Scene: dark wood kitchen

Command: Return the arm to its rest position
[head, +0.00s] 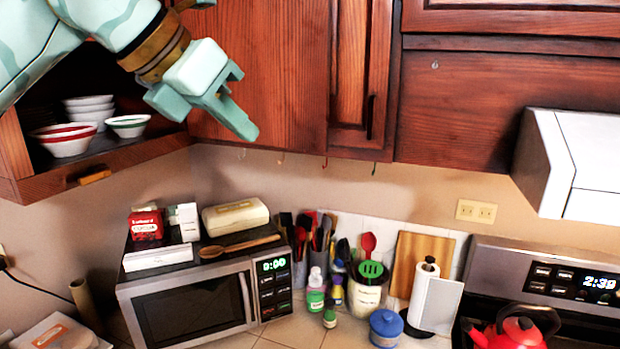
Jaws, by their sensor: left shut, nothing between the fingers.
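My left arm comes in from the upper left, and its pale teal gripper (238,100) is in front of the dark wood upper cabinets. The gripper is shut and empty, with its fingers pointing down to the right. It is up and to the right of the bowls in the open cabinet, in the picture. My right gripper is not in view.
The open cabinet shelf (100,157) holds several bowls (65,140). Below are a microwave (195,305) with boxes on top, utensils, jars and a paper towel roll (424,290). A red kettle (515,332) stands on the stove under a white range hood (590,160).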

